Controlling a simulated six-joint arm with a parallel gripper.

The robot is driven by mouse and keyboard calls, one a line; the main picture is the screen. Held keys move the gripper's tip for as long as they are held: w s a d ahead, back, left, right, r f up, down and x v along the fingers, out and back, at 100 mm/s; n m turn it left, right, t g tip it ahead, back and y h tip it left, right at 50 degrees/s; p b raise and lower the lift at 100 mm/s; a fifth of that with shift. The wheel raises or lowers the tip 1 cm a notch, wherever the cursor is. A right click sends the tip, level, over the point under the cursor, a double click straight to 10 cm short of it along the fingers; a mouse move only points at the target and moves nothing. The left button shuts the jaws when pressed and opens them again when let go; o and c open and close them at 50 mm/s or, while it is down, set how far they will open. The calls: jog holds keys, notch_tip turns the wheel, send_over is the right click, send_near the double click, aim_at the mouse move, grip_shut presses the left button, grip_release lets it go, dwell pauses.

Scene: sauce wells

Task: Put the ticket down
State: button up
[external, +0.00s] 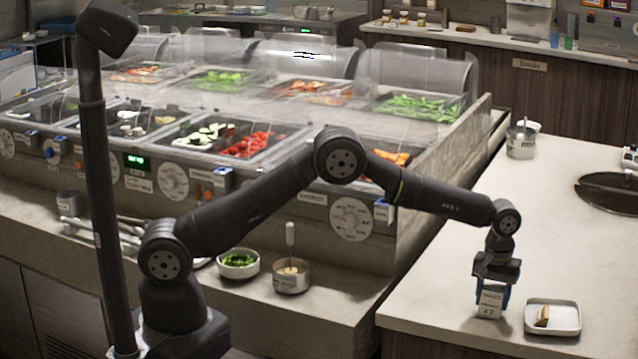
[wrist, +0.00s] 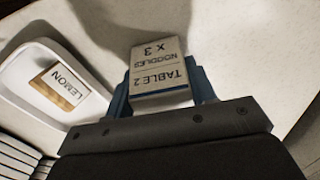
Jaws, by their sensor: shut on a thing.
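The ticket (external: 489,303) is a small pale block or card printed "TABLE 2 NOODLES x 3" in the wrist view (wrist: 158,72). My gripper (external: 492,290) points down at the right counter (external: 430,300) with its blue fingers on both sides of the ticket, shut on it. In the wrist view the fingers (wrist: 160,88) press its two sides. The ticket is low at the counter, left of the white tray; I cannot tell whether its lower edge touches the surface.
A white tray (external: 566,330) holds a block (external: 543,317) labelled "LEMON" in the wrist view. A metal pot (external: 520,142) and a dark round basin (external: 612,190) are farther back on this counter. Counter space left of and behind the ticket is clear. The food wells (external: 250,140) are at left.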

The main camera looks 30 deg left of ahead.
aim_at(494, 288)
jog(key=o, duration=1)
jog(key=shift+f, duration=0.15)
jog(key=shift+c, duration=0.2)
notch_tip(494, 288, up, 12)
jog(key=shift+r, duration=0.2)
notch_tip(494, 288, down, 13)
jog(key=shift+r, duration=2.4)
